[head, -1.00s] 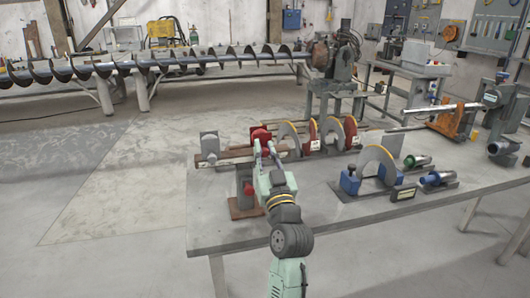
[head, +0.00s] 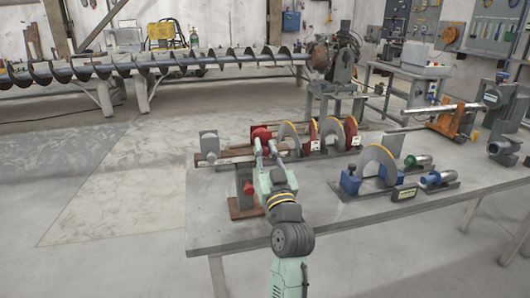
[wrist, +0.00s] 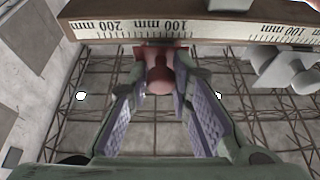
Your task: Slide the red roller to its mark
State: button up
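The red roller (head: 261,134) stands near the left end of a low rail (head: 232,156) on the grey bench, in the head view. In the wrist view its red knob (wrist: 159,80) sticks out towards me, below the rail's printed millimetre scale (wrist: 185,27). My gripper (head: 266,150) is at the front of the roller. In the wrist view my gripper (wrist: 161,82) is open, with one fingertip on each side of the knob. Small gaps seem to remain, though contact is hard to judge. I cannot make out the mark.
A grey block (head: 209,145) stands at the rail's left end. Grey discs with yellow rims (head: 333,136) and red stands are to the right. The bench front (head: 350,225) is clear.

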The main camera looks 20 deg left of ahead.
jog(key=o, duration=0.4)
jog(key=shift+s+d, duration=0.1)
jog(key=v, duration=1.2)
